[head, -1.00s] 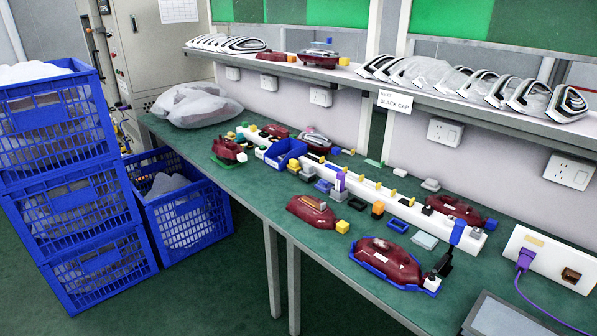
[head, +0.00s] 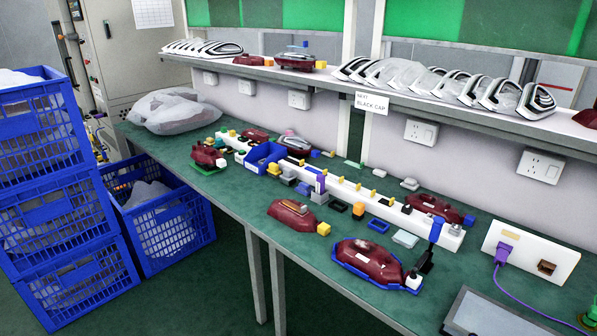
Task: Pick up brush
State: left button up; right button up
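I cannot make out a brush for certain. A small upright thing with a blue top (head: 436,230) and a black lower part (head: 426,262) stands at the right end of the white strip; it may be the brush, but it is too small to tell. It is beside a dark red tail lamp (head: 370,259) in a blue tray (head: 340,262). Another red lamp (head: 292,213) lies on the green table (head: 325,255) to the left. Neither of my grippers is in view.
A long white strip (head: 345,187) with small coloured blocks runs along the table. A blue bin (head: 254,160) stands near its left part. A white box (head: 520,250) with a purple plug is at right. Blue crates (head: 75,230) are stacked on the floor at left. A shelf (head: 300,77) holds lamps.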

aim_at(274, 170)
jog(key=i+j+z, duration=0.25)
jog(key=z, duration=0.2)
jog(key=i+j+z, duration=0.15)
jog(key=j+z, duration=0.3)
jog(key=i+j+z, duration=0.1)
jog(key=j, duration=0.4)
jog(key=i+j+z, duration=0.1)
jog(key=j, duration=0.4)
jog(key=i+j+z, duration=0.15)
jog(key=j, duration=0.4)
jog(key=i+j+z, duration=0.1)
jog(key=j, duration=0.45)
jog(key=i+j+z, duration=0.1)
jog(key=j, duration=0.45)
jog(key=i, duration=0.05)
